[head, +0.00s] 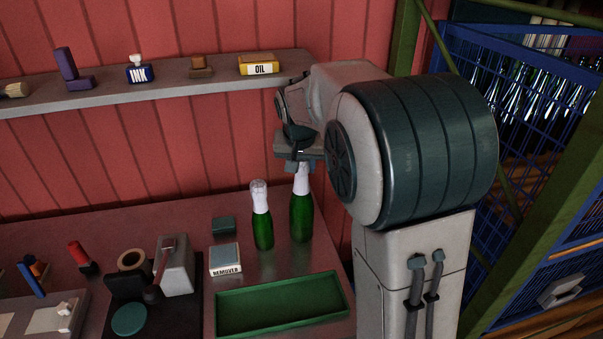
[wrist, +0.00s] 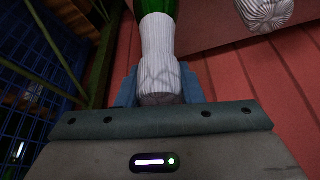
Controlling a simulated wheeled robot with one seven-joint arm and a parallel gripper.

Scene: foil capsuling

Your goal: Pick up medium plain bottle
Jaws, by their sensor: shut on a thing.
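Two green bottles with white foil necks stand at the back of the table. My gripper (head: 300,165) is over the right bottle (head: 301,218) and shut on the top of its white neck. In the wrist view, the white foil neck (wrist: 157,55) of this held bottle sits between the blue-grey fingers (wrist: 160,88). The bottle is upright; whether its base touches the table is hard to tell. The left bottle (head: 262,222) stands close beside it, apart from my gripper. Its white foil top (wrist: 265,10) shows at the upper right of the wrist view.
A green tray (head: 222,316) lies in front of the bottles, with a remover box (head: 226,262) to its upper left. A shelf (head: 110,96) with ink and oil runs along the wall. A blue wire cage (head: 470,60) stands at right.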

